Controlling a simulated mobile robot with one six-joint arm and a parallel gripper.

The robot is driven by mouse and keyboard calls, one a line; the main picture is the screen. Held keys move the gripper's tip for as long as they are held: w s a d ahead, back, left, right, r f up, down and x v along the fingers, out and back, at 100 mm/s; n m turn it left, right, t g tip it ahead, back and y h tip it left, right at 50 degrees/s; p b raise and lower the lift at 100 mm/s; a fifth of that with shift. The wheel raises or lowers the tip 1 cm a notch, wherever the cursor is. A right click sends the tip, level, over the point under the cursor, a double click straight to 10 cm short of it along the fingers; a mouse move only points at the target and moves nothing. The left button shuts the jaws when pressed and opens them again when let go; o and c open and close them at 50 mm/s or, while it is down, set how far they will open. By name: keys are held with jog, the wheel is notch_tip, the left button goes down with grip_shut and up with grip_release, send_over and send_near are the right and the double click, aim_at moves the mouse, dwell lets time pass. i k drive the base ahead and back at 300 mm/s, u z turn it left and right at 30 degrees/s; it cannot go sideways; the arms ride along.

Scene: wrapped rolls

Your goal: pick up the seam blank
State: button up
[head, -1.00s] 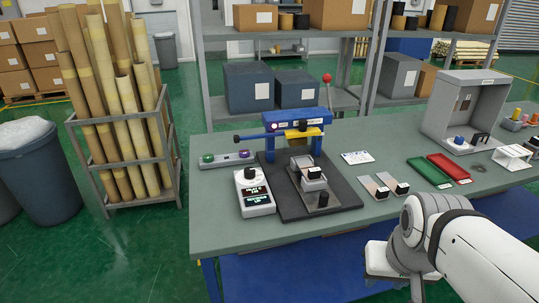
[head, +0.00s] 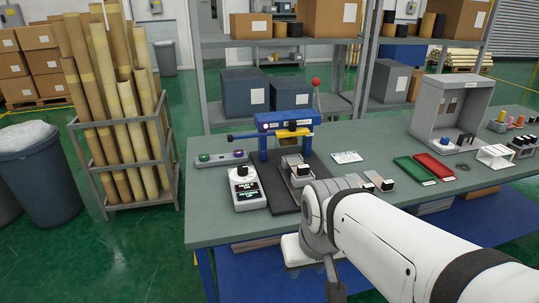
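Two small pale strips, each with a black block on it, lie on the grey-green bench (head: 222,224) to the right of the blue press (head: 286,124). I take the strips to be seam blanks, but cannot tell which one is meant. The nearer strip (head: 372,177) and its neighbour are partly hidden behind my white arm. Another black-topped piece (head: 300,172) sits in the metal holder under the press. My arm crosses the front of the bench, and its forearm bends down at the bottom. My gripper is out of sight, so its fingers do not show.
A white scale-like box (head: 246,188) with a lit display and a button strip (head: 221,158) stand left of the press. Green (head: 414,170) and red (head: 434,167) trays and a grey booth (head: 451,112) are to the right. A rack of tall tubes (head: 120,110) stands at the left.

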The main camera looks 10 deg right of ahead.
aim_at(300, 170)
jog(key=z, duration=0.05)
jog(key=i, duration=1)
jog(key=u, duration=0.05)
